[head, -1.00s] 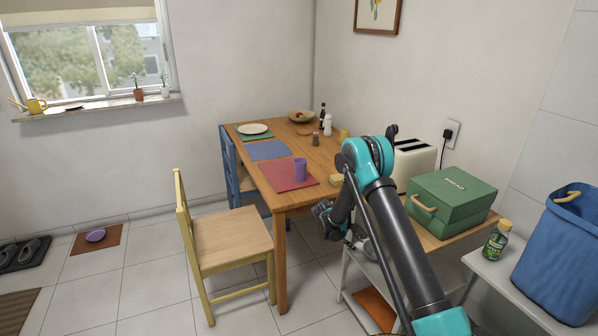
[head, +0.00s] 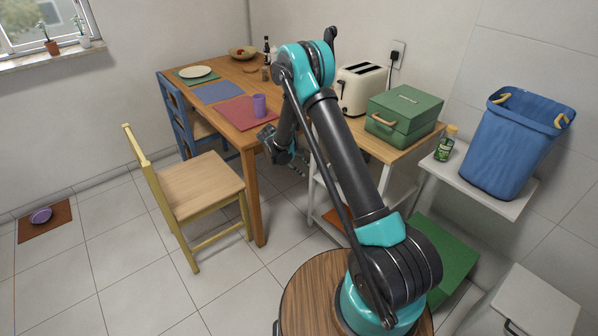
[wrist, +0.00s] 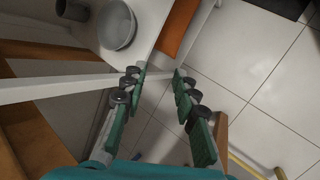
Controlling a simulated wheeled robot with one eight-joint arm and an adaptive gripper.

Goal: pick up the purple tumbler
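The purple tumbler (head: 260,105) stands upright on the red placemat (head: 236,114) near the front of the wooden dining table (head: 226,73) in the head view. My gripper (head: 292,160) hangs just right of the table's front end, below the tabletop and apart from the tumbler. In the wrist view my gripper (wrist: 158,76) is open, with nothing between its green-backed fingers. The tumbler does not show in the wrist view.
A yellow chair (head: 196,185) stands left of the table front. On the right are a toaster (head: 361,88), a green box (head: 402,116), a bottle (head: 445,144) and a blue basket (head: 517,145). The wrist view shows a grey bowl (wrist: 117,27) on a shelf. Tiled floor is clear in front.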

